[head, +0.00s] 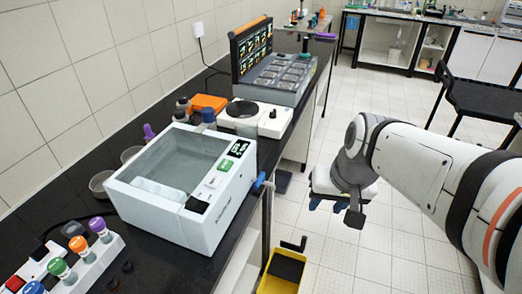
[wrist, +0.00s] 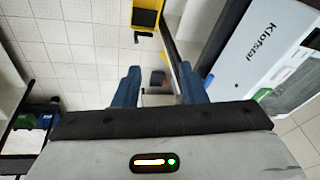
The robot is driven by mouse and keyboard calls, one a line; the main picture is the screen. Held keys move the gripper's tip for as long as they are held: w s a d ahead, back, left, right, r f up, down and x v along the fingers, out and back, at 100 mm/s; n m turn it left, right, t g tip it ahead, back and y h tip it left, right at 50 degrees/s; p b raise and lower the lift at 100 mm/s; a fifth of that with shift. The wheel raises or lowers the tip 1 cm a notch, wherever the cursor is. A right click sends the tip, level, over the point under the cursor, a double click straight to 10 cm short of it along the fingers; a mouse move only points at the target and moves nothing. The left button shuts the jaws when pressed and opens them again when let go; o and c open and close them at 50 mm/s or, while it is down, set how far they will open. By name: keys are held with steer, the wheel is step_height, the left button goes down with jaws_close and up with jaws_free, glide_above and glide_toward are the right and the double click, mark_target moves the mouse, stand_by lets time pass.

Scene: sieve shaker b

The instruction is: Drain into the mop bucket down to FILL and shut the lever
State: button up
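A white water bath (head: 180,185) with a clear tank of water stands on the black bench in the head view. Its side also shows in the wrist view (wrist: 262,45). A blue lever (head: 259,182) sits at its right side, with a pale tube (head: 269,205) hanging below. I cannot make out a FILL mark or the lever's exact setting. The yellow mop bucket (head: 283,274) is on the floor below the bench's front edge; part of it shows in the wrist view (wrist: 147,20). My gripper (head: 327,206) is open and empty, right of the lever and apart from it.
The bench edge (head: 262,225) runs between bath and aisle. Behind the bath are bottles, a hotplate (head: 253,117) and a screened instrument (head: 275,75). Colored-capped bottles (head: 80,248) stand front left. A black stool (head: 480,100) is at right. The tiled floor around my arm is mostly clear.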

mark_target(258, 182)
steer(key=w+a+f+m+y+b, duration=0.1)
steer(key=w+a+f+y, duration=0.15)
steer(key=w, duration=0.45)
steer(key=w+a+f+m+y+b, duration=0.1)
steer(key=w+a+f, duration=0.25)
steer(key=w, duration=0.25)
steer(key=w+a+f+m+y+b, duration=0.1)
steer(key=w+a+f, duration=0.25)
steer(key=w, duration=0.35)
steer(key=shift+y, duration=0.25)
steer(key=x, duration=0.7)
steer(key=shift+s+a+p, duration=0.1)
steer(key=shift+a+p, duration=0.1)
steer(key=shift+p, duration=0.2)
jaws_close()
